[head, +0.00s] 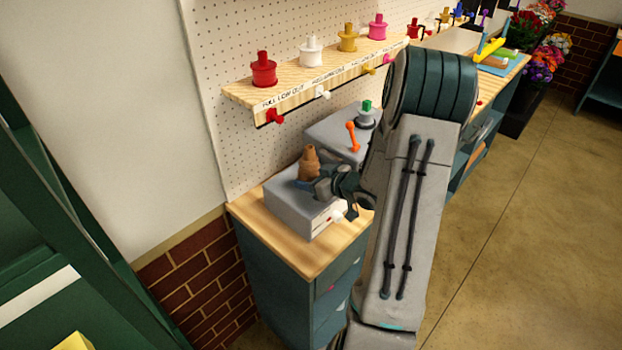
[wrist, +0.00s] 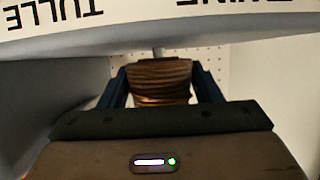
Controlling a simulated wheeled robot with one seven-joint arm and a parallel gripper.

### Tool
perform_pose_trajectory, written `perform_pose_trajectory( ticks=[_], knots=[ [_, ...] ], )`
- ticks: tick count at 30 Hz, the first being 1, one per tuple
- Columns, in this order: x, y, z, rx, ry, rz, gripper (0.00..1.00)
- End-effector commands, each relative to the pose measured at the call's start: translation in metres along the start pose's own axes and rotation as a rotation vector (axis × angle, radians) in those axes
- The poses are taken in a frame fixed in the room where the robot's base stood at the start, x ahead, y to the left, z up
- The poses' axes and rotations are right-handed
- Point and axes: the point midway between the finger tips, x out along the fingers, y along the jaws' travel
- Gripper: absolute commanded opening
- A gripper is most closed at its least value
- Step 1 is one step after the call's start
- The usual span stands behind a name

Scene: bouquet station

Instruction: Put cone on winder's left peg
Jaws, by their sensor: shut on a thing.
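The brown cone (head: 309,164) is upright above the near, left part of the grey winder (head: 286,212). My gripper (head: 314,184) is shut around the cone's lower part. In the wrist view the ribbed cone (wrist: 160,78) sits between the two blue fingers (wrist: 158,90). The left peg is not clearly visible, and I cannot tell whether the cone is around it or above it. A small grey upright bit shows just beyond the cone in the wrist view. The winder's far, right part (head: 325,128) carries a grey disc with a green top (head: 366,106).
A wooden shelf (head: 300,84) with red, white, yellow and pink spools hangs above. The wooden counter (head: 262,232) has a bare strip at its left end.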

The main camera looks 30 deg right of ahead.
Motion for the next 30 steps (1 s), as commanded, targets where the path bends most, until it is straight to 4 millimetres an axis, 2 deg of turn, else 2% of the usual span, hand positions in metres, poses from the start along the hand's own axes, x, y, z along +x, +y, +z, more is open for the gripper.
perform_pose_trajectory(
  ticks=[14, 15, 17, 18, 30],
  knots=[
    [0.0041, 0.0, 0.0095, -0.002, 0.001, 0.0, 0.32],
    [0.0042, 0.0, 0.0099, -0.001, 0.001, 0.0, 0.61],
    [0.0037, 0.0, 0.0088, -0.001, 0.0, 0.0, 0.77],
    [0.0037, 0.0, 0.0088, -0.001, 0.0, 0.0, 0.8],
    [-0.0025, 0.0008, 0.0054, -0.002, 0.0, 0.003, 0.8]
  ],
)
